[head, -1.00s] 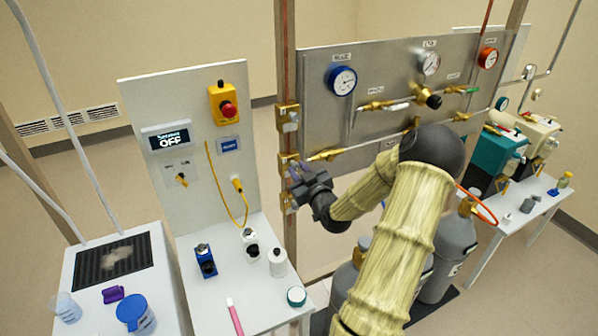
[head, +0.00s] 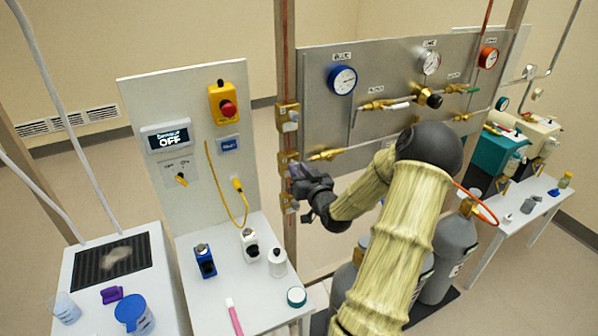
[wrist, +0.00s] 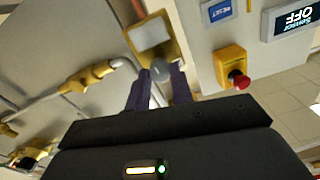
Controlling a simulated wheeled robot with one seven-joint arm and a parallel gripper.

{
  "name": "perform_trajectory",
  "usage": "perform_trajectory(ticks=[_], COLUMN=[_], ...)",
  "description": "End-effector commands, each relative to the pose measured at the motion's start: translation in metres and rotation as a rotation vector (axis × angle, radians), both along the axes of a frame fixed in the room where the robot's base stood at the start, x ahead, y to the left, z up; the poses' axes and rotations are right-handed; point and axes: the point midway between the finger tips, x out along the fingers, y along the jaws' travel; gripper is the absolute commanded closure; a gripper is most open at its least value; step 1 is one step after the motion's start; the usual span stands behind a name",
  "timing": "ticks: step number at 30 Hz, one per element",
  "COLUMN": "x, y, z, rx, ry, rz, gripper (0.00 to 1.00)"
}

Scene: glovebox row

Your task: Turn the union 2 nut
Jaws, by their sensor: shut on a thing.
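Several brass union blocks sit on the wooden post in the head view: an upper one (head: 288,114), a middle one (head: 287,160) and a lower one partly behind my gripper. In the wrist view one brass block (wrist: 167,25) with a pale plate shows close up, with a small grey nut (wrist: 160,72) at its edge. My gripper (wrist: 160,88) is shut on this nut, one dark finger on each side. In the head view my gripper (head: 298,174) is at the post by the middle block. I cannot read which union number it is.
A steel gas panel (head: 390,80) with gauges and brass valves stands right of the post. A white panel with a red emergency button (head: 227,108) stands left. Grey cylinders (head: 458,240) stand beneath my arm. A white bench (head: 255,300) holds bottles.

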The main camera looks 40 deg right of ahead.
Motion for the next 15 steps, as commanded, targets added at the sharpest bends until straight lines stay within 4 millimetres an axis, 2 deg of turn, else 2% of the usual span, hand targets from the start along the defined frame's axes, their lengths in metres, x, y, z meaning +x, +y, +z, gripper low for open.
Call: perform_trajectory(ticks=[6,15], x=[-0.0001,-0.0001], y=[-0.0001,-0.0001], z=[-0.0001,-0.0001], rx=[0.068,0.082], ry=[-0.016,-0.02], rz=[0.0,0.0], gripper=[1.0,1.0])
